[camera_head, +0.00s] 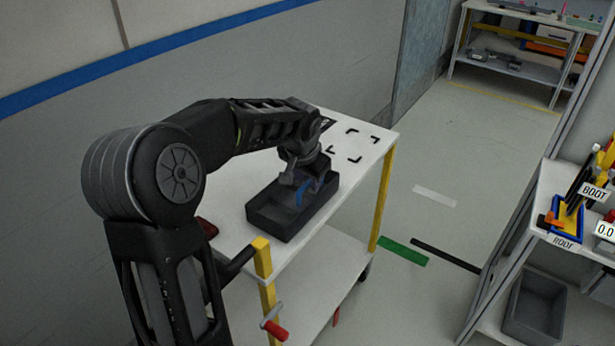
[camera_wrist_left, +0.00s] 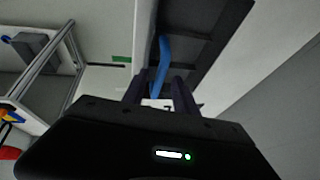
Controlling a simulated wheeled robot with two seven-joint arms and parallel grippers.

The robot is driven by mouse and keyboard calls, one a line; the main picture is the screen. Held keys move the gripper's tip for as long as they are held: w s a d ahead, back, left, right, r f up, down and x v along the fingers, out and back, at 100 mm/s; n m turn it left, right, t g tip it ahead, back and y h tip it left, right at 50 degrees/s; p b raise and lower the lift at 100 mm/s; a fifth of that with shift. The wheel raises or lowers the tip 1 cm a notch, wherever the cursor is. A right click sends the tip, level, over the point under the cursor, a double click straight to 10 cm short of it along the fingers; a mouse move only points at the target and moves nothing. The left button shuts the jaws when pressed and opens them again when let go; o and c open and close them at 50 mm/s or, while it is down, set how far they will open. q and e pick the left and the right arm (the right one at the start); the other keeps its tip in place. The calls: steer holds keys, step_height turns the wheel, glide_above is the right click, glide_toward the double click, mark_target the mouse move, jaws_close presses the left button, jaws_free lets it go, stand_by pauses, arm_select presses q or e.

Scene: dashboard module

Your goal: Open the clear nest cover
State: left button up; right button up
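I cannot make out a clear nest cover in either view. My left gripper (camera_head: 299,184) points down into a dark open-topped bin (camera_head: 281,227) on the white cart. In the left wrist view its two fingers (camera_wrist_left: 157,90) stand apart with a gap between them. A curved blue piece (camera_head: 301,197) lies at the bin beside the gripper. In the left wrist view the blue piece (camera_wrist_left: 162,62) runs down toward the finger gap; I cannot tell whether a finger touches it. A small white patch with a dark mark shows between the fingers. My right gripper is not in view.
The cart top (camera_head: 226,196) has black corner marks (camera_head: 357,145) around a bare area behind the bin, and a small dark-red item (camera_head: 208,229) at the left. A shelf unit (camera_head: 545,200) with a blue tray (camera_head: 568,217) stands at the right.

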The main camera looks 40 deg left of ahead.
arm_select(q)
jaws_close()
stand_by(0.3)
stand_by(1.1)
